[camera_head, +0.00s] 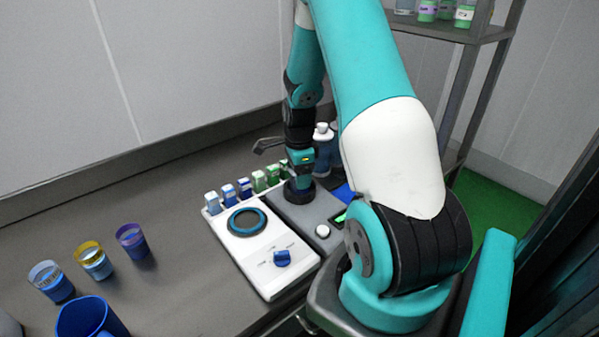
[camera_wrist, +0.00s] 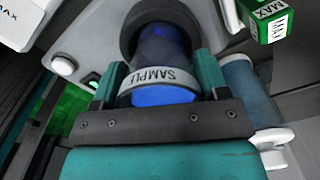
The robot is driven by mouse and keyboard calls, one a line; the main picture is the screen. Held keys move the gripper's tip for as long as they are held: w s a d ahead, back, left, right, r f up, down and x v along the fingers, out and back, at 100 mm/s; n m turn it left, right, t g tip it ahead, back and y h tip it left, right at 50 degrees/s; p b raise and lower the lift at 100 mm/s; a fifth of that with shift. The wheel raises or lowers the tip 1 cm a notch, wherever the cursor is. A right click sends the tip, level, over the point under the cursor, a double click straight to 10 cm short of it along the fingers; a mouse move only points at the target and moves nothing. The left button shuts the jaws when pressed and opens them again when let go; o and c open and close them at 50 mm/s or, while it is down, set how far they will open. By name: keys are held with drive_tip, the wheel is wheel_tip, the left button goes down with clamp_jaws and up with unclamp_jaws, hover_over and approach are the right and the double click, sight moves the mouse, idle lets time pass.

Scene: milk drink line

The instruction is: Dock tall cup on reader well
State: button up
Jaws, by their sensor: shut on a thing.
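The tall cup (camera_wrist: 162,48) has a white band with partly visible "SAMPL" lettering and blue inside. My gripper (camera_wrist: 157,80) is shut on it, one finger on each side, just below the rim in the wrist view. The cup's far end lies within the outline of the dark round reader well (camera_wrist: 187,14); whether it sits on the bottom is hidden. In the head view my gripper (camera_head: 300,160) is directly above the well (camera_head: 299,196) on the grey reader (camera_head: 306,214).
A white device (camera_head: 262,247) with a round ring and blue knob stands left of the reader. Small blue and green cartons (camera_head: 259,182) line its back. A blue bottle (camera_wrist: 240,88) is close to my right finger. Several cups (camera_head: 95,262) stand far left.

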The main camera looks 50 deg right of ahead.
drive_tip(key=shift+f, duration=0.15)
drive_tip(key=o, duration=0.7)
drive_tip(key=shift+c, duration=0.2)
wheel_tip(320, 180, up, 11)
drive_tip(key=p, duration=0.9)
